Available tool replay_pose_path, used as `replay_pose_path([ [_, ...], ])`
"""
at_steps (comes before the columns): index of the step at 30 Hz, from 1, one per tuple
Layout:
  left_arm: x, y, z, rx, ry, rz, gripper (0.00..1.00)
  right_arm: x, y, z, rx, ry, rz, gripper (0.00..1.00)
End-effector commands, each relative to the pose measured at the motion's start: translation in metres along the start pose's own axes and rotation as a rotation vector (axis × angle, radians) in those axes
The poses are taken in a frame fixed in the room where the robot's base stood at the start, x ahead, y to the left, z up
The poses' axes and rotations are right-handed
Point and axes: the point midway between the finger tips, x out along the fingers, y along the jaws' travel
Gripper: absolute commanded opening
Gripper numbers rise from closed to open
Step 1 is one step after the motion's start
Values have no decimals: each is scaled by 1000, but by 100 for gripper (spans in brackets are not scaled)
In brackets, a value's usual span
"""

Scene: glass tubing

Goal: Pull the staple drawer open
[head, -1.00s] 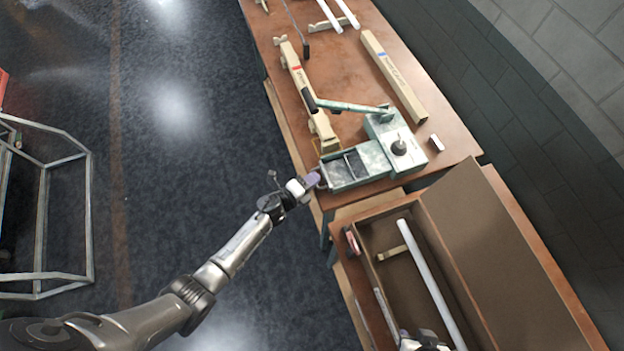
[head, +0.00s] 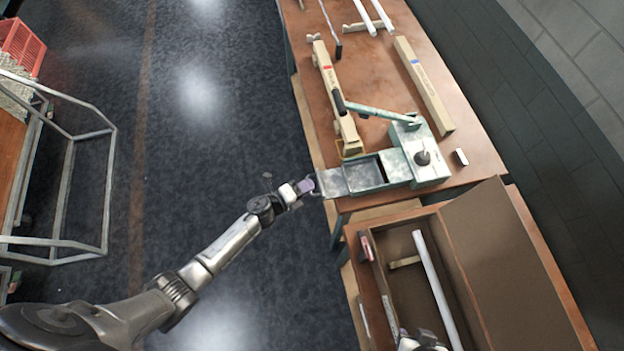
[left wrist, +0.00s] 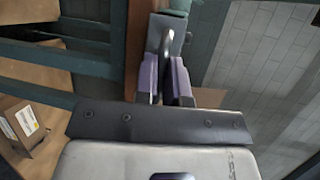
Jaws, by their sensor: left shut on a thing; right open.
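The grey-green stapling machine (head: 430,168) stands on the bench's near end, its long lever (head: 385,112) reaching left. Its staple drawer (head: 331,182) sticks out at the left end, past the bench edge, and a dark opening shows in the body behind it. My left gripper (head: 308,187) is at the drawer's outer end.
A brown box (head: 480,260) with its lid up holds a white tube (head: 437,290). Beige long pieces (head: 425,88) and white tubes lie further up the bench (head: 375,75). The floor left of the bench is clear up to a metal frame (head: 65,185).

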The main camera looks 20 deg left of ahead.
Motion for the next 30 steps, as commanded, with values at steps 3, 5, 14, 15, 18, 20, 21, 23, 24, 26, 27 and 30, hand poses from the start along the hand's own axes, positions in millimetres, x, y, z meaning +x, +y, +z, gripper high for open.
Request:
replay_pose_path([
  [3, -16, 4, 8, 1, -3, 2, 0, -1, 1, -2, -2, 4, 2, 43],
  [5, -20, 5, 10, 1, -4, 3, 0, -1, 1, -2, -3, 3, 3, 43],
  [14, -22, 5, 11, 1, -5, 2, 0, -1, 3, 2, -10, -6, 8, 43],
  [15, -22, 5, 11, 1, -5, 2, 0, -1, 3, 2, -10, -6, 8, 43],
  [18, -22, 5, 11, 1, -4, 2, 20, -1, 3, 2, -10, -6, 8, 43],
  [20, -22, 5, 11, 0, -4, 2, 20, -1, 3, 2, -9, -6, 8, 43],
  [21, -22, 5, 11, 0, -4, 2, 20, -1, 3, 2, -9, -6, 8, 43],
  [23, -22, 5, 11, 0, -4, 2, 20, -1, 3, 2, -8, -6, 7, 43],
  [24, -22, 5, 10, 0, -4, 1, 20, -1, 3, 2, -8, -6, 7, 43],
  [26, -23, 5, 10, 0, -4, 1, 20, -1, 2, 2, -7, -6, 6, 43],
  [27, -25, 5, 10, 1, -4, 1, 20, -1, 2, 2, -6, -6, 5, 43],
  [30, -34, 5, 11, 0, -5, 3, 20, -1, 2, 2, -4, -5, 4, 43],
])
